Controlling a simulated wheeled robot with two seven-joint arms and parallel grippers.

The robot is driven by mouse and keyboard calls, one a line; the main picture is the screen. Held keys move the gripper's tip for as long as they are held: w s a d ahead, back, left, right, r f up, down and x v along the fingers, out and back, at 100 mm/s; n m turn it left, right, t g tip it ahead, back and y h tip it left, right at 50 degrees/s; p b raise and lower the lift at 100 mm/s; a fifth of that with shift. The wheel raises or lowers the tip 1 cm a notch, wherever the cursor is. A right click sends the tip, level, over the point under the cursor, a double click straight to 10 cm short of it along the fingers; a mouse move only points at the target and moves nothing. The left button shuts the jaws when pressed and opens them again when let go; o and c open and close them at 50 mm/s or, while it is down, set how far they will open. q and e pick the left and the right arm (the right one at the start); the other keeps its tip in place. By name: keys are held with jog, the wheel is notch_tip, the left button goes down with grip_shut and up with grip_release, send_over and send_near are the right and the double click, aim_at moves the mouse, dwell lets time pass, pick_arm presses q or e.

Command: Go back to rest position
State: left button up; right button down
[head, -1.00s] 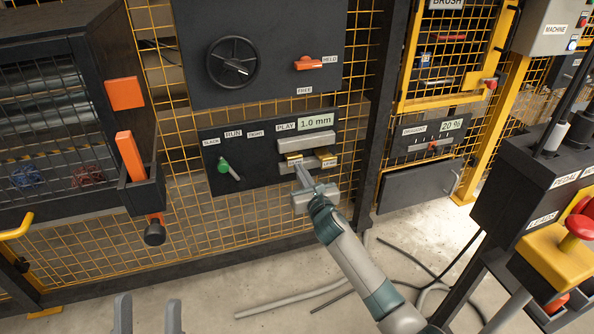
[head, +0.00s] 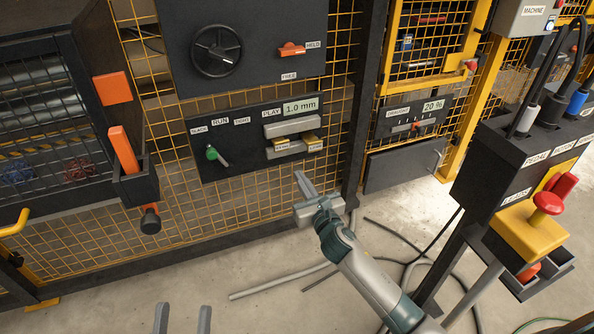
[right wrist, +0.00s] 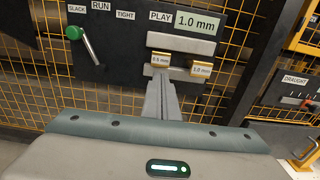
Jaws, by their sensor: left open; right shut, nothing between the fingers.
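My right gripper (head: 305,183) is shut and empty, in front of and below the play panel (head: 240,160). In the right wrist view its closed fingers (right wrist: 162,98) point at the panel, below two brass-coloured gauge pieces (right wrist: 160,60) labelled 0.5 mm and 1.0 mm. I see a gap between the gripper and the panel in the head view. My left gripper (head: 182,320) shows only its two fingertips at the bottom edge; they are apart with nothing between them. The play display (head: 300,108) reads 1.0 mm.
A green-knobbed lever (head: 212,154) sits on the panel. A black handwheel (head: 215,51) and an orange switch (head: 291,49) are above it. Hoses (head: 290,283) lie on the floor.

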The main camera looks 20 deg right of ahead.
jog(key=shift+s, duration=0.25)
dwell(0.4)
